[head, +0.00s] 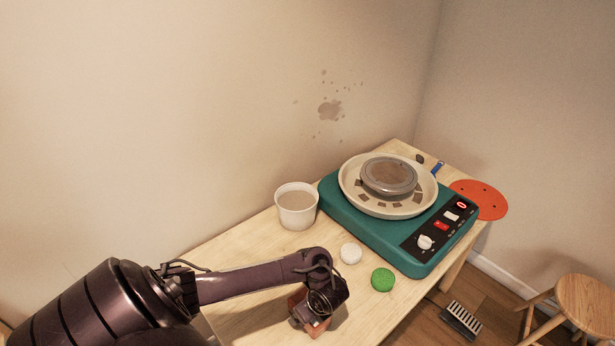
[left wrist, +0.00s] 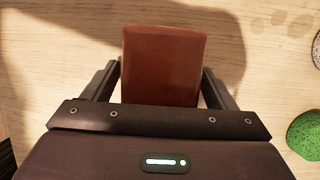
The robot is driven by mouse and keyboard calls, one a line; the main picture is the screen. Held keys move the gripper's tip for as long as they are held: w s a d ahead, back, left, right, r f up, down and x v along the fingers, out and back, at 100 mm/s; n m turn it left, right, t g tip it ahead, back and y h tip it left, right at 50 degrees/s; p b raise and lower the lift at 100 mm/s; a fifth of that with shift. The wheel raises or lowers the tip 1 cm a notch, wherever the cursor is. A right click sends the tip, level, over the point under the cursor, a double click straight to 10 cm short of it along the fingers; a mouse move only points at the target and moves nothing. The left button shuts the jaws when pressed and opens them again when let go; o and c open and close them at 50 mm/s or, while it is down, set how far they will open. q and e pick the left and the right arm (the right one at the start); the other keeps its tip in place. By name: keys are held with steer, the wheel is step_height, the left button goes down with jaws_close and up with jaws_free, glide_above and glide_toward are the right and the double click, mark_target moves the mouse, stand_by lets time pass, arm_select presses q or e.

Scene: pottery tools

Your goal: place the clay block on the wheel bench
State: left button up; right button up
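The clay block (left wrist: 163,62) is a reddish-brown block with rounded edges, between the two fingers of my left gripper (left wrist: 162,72) in the left wrist view. Both fingertips meet its sides, so the gripper looks shut on it. In the head view the clay block (head: 318,327) shows partly below my left gripper (head: 312,312), over the near part of the wooden wheel bench (head: 240,255). The gripper hides much of it, and I cannot tell whether it touches the bench top. My right gripper is not in view.
A teal pottery wheel (head: 345,215) with a cream splash pan (head: 350,186) fills the far end. A white tub (head: 297,208) stands at the back edge. A white round piece (head: 351,253) and a green sponge-like piece (head: 382,279) lie near the gripper. A stool (head: 588,300) stands right.

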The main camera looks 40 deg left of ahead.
arm_select(q)
steer(key=p+v, duration=0.8)
steer(key=v, duration=0.3)
steer(key=shift+d+r+p, duration=0.2)
steer(key=shift+r+p, duration=0.4)
steer(key=shift+p, duration=0.1)
